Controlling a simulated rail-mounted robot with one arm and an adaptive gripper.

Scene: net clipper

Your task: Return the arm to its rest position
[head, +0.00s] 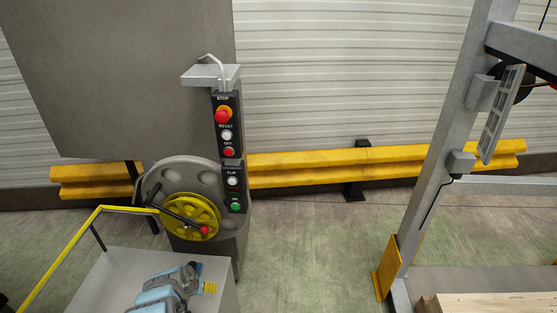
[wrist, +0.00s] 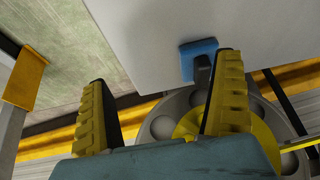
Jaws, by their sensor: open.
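My gripper (wrist: 163,70) is open in the wrist view. Its two black-and-yellow ridged fingers stand wide apart above a blue-grey palm. No thing is clasped between them. A small blue block (wrist: 199,48) with a dark stem shows behind the right finger, against a pale grey surface; what it belongs to is unclear. In the head view, a light-blue body with a yellow ridged piece, apparently my gripper (head: 206,281), is low at the bottom over the grey box top (head: 118,272). The rest of the arm is mostly out of frame.
A control post (head: 230,150) with buttons stands behind a grey wheel with a yellow hub (head: 182,216) and crank. A yellow rail (head: 40,262) runs at left. A yellow barrier (head: 310,166) lines the wall. A steel frame (head: 440,170) stands right. Green floor (head: 310,250) between is clear.

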